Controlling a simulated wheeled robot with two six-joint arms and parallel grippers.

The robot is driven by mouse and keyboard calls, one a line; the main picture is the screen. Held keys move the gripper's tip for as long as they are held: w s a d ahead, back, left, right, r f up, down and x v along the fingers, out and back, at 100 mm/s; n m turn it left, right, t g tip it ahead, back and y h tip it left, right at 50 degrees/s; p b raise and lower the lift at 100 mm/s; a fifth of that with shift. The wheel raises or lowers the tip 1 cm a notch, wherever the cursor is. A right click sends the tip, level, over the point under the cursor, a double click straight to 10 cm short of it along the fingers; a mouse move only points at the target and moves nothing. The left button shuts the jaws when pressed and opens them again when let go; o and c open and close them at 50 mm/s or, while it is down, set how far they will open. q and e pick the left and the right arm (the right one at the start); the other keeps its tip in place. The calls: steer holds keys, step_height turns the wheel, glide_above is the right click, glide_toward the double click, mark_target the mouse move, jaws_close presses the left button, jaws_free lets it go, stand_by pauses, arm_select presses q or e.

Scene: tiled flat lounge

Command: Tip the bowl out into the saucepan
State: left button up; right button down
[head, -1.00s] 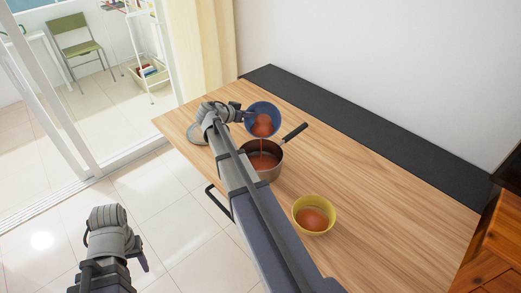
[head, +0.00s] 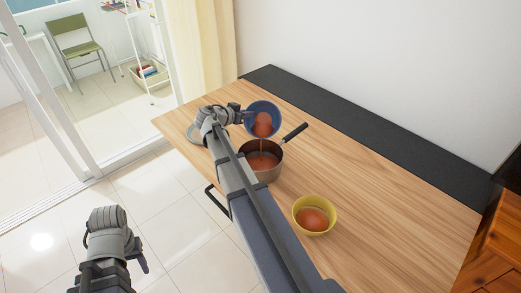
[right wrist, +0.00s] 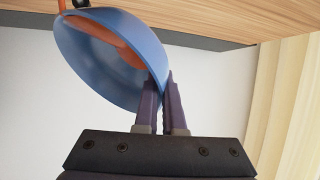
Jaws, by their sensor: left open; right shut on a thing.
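A blue bowl (head: 251,117) is tilted steeply above the saucepan (head: 274,174), its opening facing the saucepan. Orange-red contents run from its lip in a thin stream into the saucepan, which holds some of the same stuff. The saucepan stands upright on the table with its dark handle toward the back right. My right gripper (head: 243,112) is shut on the bowl's rim; in the right wrist view both fingers (right wrist: 162,100) pinch the wall of the blue bowl (right wrist: 135,60). My left gripper (head: 141,258) is open and empty, over the floor at the lower left.
A yellow bowl (head: 300,222) with similar orange-red contents stands on the wooden table (head: 390,205), in front and to the right of the saucepan. A dark strip (head: 350,130) runs along the wall. The table's right part is clear.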

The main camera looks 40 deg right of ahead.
mark_target(249, 107)
steer(key=shift+s+a+r+m+t+h+b, duration=0.35)
steer(key=shift+r+h+b, duration=0.3)
steer(key=shift+h+b, duration=0.25)
stand_by(0.9)
steer(key=shift+s+a+r+m+t+h+b, duration=0.35)
steer(key=shift+s+a+r+t+h+b, duration=0.25)
steer(key=shift+b, duration=0.6)
stand_by(0.5)
steer(key=shift+w+d+r+p, duration=0.1)
steer(key=shift+w+d+p, duration=0.05)
steer(key=shift+p, duration=0.15)
steer(key=p, duration=0.1)
steer(key=w+g+y+p, duration=0.1)
steer(key=shift+w+d+r+p, duration=0.1)
steer(key=shift+d+r+p, duration=0.05)
steer(key=shift+d+p, duration=0.25)
steer(key=shift+d+f+n+g+y, duration=0.15)
steer(key=shift+f+n+y, duration=0.15)
steer(key=shift+f, duration=0.3)
steer(key=shift+d+f+n+g+y, duration=0.1)
steer(key=shift+f+n+y, duration=0.2)
steer(key=shift+f, duration=0.3)
steer(key=w+d+f+n+g+y+p, duration=0.2)
steer(key=w+d+f+g+y, duration=0.3)
steer(key=w+d+f+y, duration=0.1)
steer(key=shift+w+f+n+g+y+p, duration=0.4)
steer(key=shift+f+y, duration=0.3)
steer(key=shift+f, duration=0.35)
steer(key=shift+s+d+r, duration=0.1)
